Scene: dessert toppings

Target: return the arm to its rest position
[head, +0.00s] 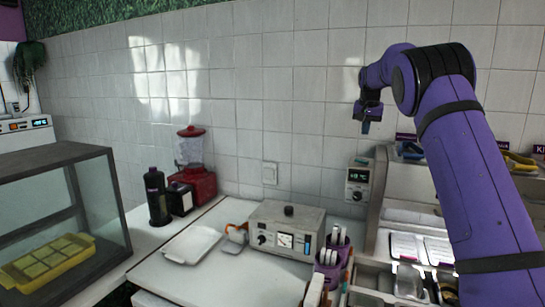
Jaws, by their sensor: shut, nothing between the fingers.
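My purple arm rises from the lower right of the head view and bends at a black-banded joint near the top. My gripper (366,125) hangs at the end of the arm, pointing down, in front of the white tiled wall. It is small in the picture, looks shut and has nothing visible in it. It is well above the counter and apart from everything on it.
A red blender (197,184), a black bottle (157,196), a white tray (192,244) and a grey appliance (285,229) stand on the counter. A glass case (98,200) is at left. Topping bins (408,283) are at lower right. The air around my gripper is clear.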

